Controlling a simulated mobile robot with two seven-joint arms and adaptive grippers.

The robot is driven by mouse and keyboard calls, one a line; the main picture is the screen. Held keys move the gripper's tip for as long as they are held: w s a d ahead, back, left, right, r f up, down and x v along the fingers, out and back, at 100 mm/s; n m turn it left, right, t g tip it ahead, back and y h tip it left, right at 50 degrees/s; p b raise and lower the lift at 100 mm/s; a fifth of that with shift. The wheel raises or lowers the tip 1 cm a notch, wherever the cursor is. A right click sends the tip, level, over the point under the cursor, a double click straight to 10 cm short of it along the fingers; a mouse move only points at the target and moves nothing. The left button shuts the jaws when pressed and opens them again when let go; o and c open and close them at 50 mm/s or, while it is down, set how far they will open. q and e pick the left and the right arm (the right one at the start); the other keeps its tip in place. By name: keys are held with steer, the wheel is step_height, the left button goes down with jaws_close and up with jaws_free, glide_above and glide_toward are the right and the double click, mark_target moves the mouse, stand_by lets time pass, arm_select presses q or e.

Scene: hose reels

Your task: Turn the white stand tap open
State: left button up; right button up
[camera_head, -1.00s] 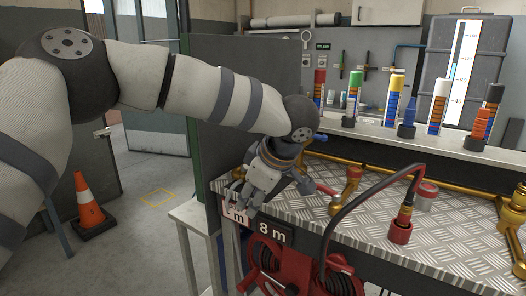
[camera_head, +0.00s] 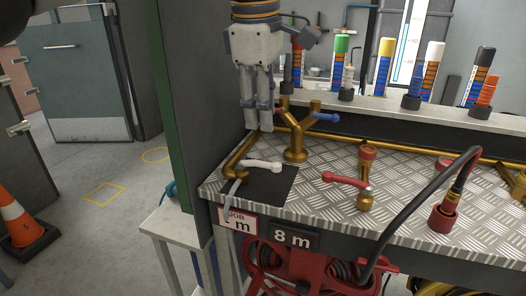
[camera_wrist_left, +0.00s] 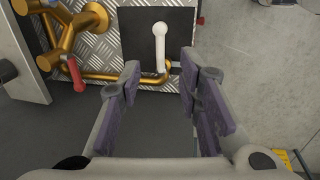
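The white stand tap shows as a white lever (camera_head: 263,167) on a brass pipe at the left end of the metal bench, over a black square. It also shows in the left wrist view (camera_wrist_left: 160,45), ahead of the fingers. My left gripper (camera_head: 259,127) points down above the back of the bench's left end, apart from the lever. In the left wrist view its two fingers (camera_wrist_left: 160,75) are spread with nothing between them. My right gripper is in neither view now.
A brass fitting (camera_head: 295,150) with blue and red levers stands close behind the white lever. A red-levered tap (camera_head: 346,180) and a black hose (camera_head: 415,205) are to the right. A dark panel (camera_head: 205,90) borders the bench's left side.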

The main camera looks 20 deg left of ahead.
mark_target(267, 164)
arm_select(q)
steer(key=f, duration=0.3)
steer(key=w+f, duration=0.1)
steer(key=f, duration=0.3)
steer(key=w+f, duration=0.1)
steer(key=f, duration=0.2)
steer(key=shift+f, duration=0.3)
jaws_close()
